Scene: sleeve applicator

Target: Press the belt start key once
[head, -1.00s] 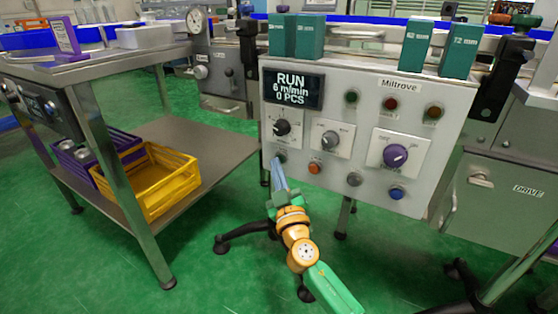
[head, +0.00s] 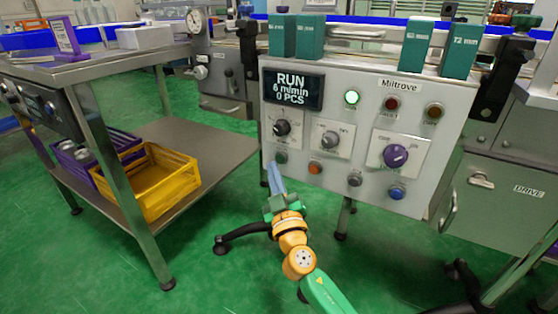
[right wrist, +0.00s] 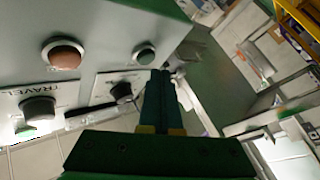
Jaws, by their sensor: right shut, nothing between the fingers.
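The control panel (head: 330,180) has a small green key (head: 281,157) at its lower left; its label cannot be read. The green key also shows in the right wrist view (right wrist: 144,54). My right gripper (head: 273,168) is shut and empty, its fingertips just below and left of the green key and seemingly apart from it. In the right wrist view the closed fingers (right wrist: 159,82) point past the key. The display (head: 292,89) reads RUN, 6 m/min, 0 PCS. A green lamp (head: 352,98) is lit. My left gripper is not in view.
An orange button (head: 315,167), a grey one (head: 354,179) and a blue one (head: 397,192) sit along the panel's lower edge. Dark knobs and a purple knob (head: 395,155) stand above them. A steel table (head: 190,160) with a yellow crate (head: 165,205) is at left.

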